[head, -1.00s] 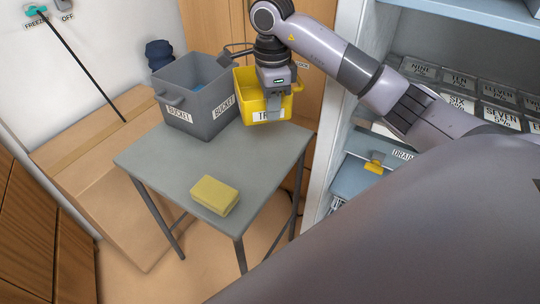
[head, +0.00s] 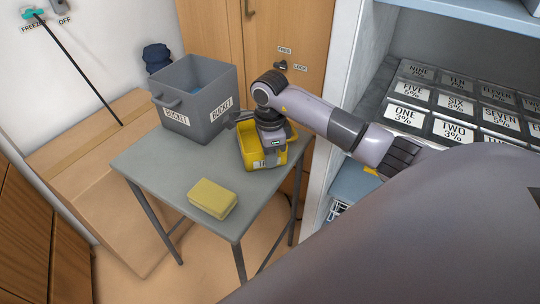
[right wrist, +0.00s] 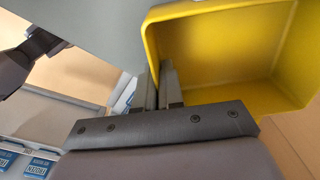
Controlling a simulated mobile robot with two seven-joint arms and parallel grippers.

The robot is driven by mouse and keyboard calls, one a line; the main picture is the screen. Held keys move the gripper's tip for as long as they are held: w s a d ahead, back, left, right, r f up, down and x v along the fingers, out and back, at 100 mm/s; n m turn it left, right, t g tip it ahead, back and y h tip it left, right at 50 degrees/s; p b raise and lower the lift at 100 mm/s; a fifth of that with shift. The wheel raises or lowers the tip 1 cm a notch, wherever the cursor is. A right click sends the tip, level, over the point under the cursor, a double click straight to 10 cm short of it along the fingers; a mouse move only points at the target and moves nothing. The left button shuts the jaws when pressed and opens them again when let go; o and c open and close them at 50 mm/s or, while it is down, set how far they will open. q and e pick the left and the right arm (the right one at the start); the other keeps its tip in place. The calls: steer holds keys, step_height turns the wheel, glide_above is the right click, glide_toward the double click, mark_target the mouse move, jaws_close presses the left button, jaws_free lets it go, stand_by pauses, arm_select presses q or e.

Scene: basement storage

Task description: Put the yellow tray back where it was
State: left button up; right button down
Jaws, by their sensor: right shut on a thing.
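The yellow tray (head: 247,149) is over the back right part of the grey table (head: 165,165), beside the grey bucket. My right gripper (head: 271,157) is shut on the tray's near right wall, with its wrist above it. The right wrist view shows the gripper's fingers (right wrist: 170,88) closed at the edge of the empty-looking tray (right wrist: 225,45). The tray's front label is mostly hidden by the gripper. I cannot tell whether the tray touches the table.
A grey bucket (head: 215,95) stands at the table's back left. A yellow sponge-like block (head: 212,198) lies near the front edge. The table's left middle is clear. A shelf with labelled boxes (head: 452,105) is at the right, a wooden cabinet (head: 290,30) behind.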

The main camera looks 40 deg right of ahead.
steer(key=shift+f, duration=0.2)
steer(key=c, duration=1.3)
jaws_free()
steer(key=shift+r, duration=0.1)
steer(key=shift+o, duration=0.2)
steer(key=shift+r, duration=0.1)
steer(key=shift+r, duration=0.3)
step_height(320, 180, up, 12)
steer(key=shift+f+p, duration=0.2)
steer(key=shift+p, duration=0.1)
